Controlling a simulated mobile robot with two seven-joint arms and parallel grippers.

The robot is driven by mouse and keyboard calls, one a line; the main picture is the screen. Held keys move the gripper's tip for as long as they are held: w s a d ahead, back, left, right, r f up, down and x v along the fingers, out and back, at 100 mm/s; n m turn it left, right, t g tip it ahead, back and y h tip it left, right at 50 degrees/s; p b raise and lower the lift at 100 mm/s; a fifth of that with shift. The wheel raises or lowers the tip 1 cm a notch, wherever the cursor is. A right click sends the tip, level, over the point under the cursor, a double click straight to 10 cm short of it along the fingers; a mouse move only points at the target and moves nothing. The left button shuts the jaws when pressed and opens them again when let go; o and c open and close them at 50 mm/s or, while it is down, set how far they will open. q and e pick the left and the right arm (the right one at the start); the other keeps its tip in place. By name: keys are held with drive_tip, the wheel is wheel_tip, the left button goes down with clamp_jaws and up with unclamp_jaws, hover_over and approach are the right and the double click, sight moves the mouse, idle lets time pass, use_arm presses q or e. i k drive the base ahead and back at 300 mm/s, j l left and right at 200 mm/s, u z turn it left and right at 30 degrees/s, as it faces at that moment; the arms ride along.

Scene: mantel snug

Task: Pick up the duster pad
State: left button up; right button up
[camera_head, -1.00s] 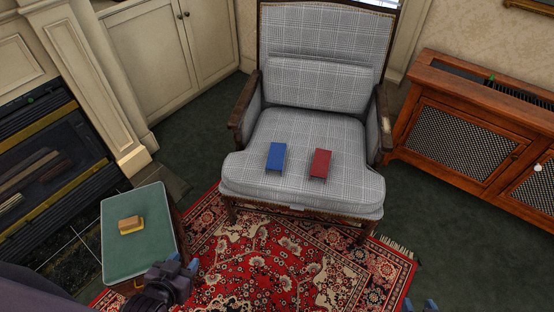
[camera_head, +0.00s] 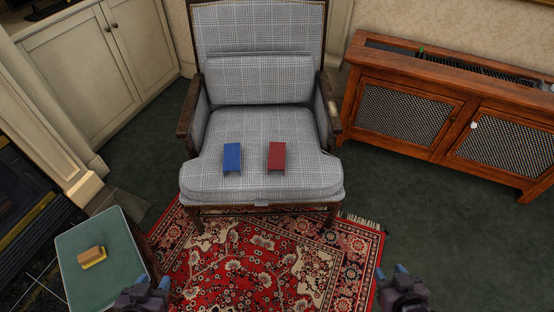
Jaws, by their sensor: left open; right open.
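The duster pad, seemingly the small block with a tan-brown top and a yellow base (camera_head: 92,257), lies on the green top of a small side table (camera_head: 88,287) at the lower left. My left gripper (camera_head: 153,281) is open and empty, at the table's right edge and to the right of the pad, apart from it. My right gripper (camera_head: 391,270) is open and empty at the lower right, over the rug's right edge, far from the pad.
A checked armchair (camera_head: 262,185) stands ahead, with a blue block (camera_head: 232,158) and a red block (camera_head: 277,156) on its seat. A red patterned rug (camera_head: 250,260) lies before it. A wooden cabinet (camera_head: 450,120) stands right, a fireplace left. Green carpet at right is clear.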

sight(88, 258)
drive_tip(key=u, duration=0.4)
drive_tip(key=j+u, duration=0.15)
drive_tip(key=u, duration=0.7)
drive_tip(key=j+u, duration=0.15)
drive_tip(key=u, duration=0.25)
drive_tip(key=z, duration=1.75)
drive_tip(key=u, duration=1.75)
